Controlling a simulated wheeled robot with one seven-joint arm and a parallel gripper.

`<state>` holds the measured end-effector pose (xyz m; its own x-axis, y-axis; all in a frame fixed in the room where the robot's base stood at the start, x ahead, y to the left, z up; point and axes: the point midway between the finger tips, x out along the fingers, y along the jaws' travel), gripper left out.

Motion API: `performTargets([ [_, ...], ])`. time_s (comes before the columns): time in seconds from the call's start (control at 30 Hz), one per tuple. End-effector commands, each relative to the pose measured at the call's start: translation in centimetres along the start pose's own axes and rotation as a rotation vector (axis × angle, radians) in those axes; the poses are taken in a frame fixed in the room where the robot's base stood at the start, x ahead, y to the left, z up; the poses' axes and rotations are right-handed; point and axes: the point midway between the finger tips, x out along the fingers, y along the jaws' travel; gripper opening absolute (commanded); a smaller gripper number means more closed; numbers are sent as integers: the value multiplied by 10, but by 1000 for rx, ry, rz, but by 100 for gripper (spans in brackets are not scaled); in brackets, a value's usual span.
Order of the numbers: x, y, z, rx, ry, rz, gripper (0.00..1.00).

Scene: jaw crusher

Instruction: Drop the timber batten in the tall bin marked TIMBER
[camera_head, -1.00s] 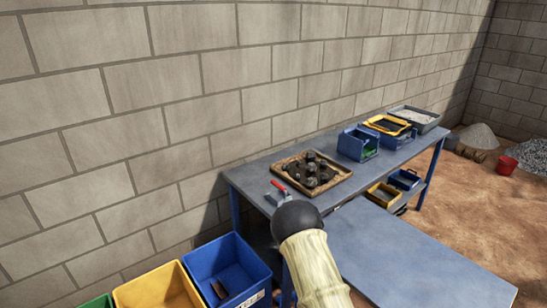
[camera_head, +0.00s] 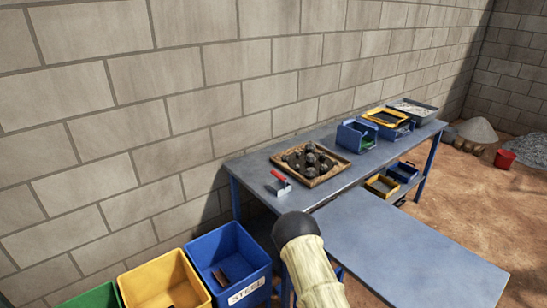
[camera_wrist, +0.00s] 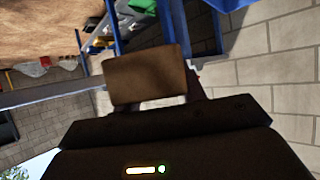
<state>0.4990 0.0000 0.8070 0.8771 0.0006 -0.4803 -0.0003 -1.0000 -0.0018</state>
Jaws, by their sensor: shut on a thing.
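In the wrist view a brown, wood-coloured block, which looks like the timber batten (camera_wrist: 146,75), is held in front of my gripper (camera_wrist: 155,92). My gripper is shut on it; its dark body fills the bottom of that view and the fingers are mostly hidden. The head view does not show the gripper or the batten. At its lower left stand a blue bin (camera_head: 240,252) marked STEEL, a yellow bin (camera_head: 162,272) and a green bin (camera_head: 95,297), the last two cut by the frame edge. No TIMBER marking is readable.
A blue-grey workbench (camera_head: 222,163) along the block wall carries a wooden tray (camera_head: 340,167) of dark lumps, a red-handled tool (camera_head: 279,184) and several containers. A lower table (camera_head: 410,250) juts out in front. Brown pieces (camera_head: 221,278) lie in the blue bin. Sandy floor is open at right.

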Motion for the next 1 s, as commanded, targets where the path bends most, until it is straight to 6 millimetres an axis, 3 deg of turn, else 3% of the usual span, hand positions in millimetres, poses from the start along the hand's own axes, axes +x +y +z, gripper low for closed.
performTargets([
  [0.1,-3,0,10,0,0,1,17],
  [0.47,-2,0,12,-1,1,1,17],
  [0.57,1,0,22,-2,-1,1,17],
  [0.83,13,0,73,-2,-2,0,17],
  [1.0,15,0,83,0,2,1,17],
])
